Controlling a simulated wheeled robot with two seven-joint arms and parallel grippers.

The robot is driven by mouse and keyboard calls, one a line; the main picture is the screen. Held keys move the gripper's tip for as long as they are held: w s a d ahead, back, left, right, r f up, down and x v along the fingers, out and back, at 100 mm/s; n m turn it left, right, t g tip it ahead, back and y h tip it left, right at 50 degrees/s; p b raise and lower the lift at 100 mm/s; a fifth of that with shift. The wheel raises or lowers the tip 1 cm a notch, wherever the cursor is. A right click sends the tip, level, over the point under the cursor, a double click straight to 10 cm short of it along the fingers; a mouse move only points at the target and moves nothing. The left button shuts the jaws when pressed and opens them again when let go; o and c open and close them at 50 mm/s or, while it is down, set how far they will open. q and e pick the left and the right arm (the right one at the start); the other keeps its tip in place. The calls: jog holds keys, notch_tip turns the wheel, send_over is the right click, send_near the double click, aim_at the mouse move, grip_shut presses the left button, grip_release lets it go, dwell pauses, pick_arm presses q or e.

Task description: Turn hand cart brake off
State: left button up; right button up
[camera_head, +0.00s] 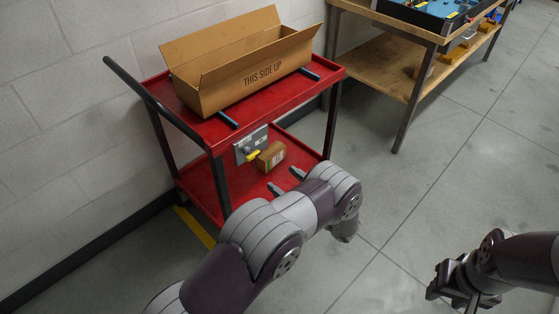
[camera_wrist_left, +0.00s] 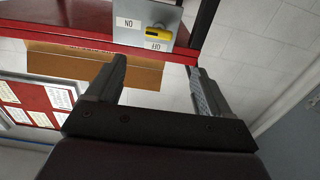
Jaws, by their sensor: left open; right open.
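The red hand cart (camera_head: 318,81) stands against the wall, with a black push handle (camera_head: 150,98) at its left. A grey brake panel (camera_head: 241,151) with a yellow lever (camera_head: 253,156) is on its near side, below the top tray. In the left wrist view the panel (camera_wrist_left: 150,12) carries the yellow lever (camera_wrist_left: 167,37) and two small white labels. My left gripper (camera_head: 285,181) is open and empty, a little short of the lever; its fingers (camera_wrist_left: 156,72) are spread below the lever in the wrist view. My right gripper (camera_head: 458,291) is open, low at the right, away from the cart.
A long open cardboard box (camera_head: 235,78) sits on the cart's top tray. A small brown box (camera_head: 270,157) shows by the lower shelf. A wooden workbench (camera_head: 385,68) with a blue case (camera_head: 430,12) stands at back right. The floor (camera_head: 440,170) between is clear.

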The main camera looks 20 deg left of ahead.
aim_at(255, 156)
pick_arm(q)
jog(key=x, duration=1.2)
jog(key=shift+w+a, duration=0.1)
jog(key=shift+w, duration=0.1)
jog(key=c, duration=1)
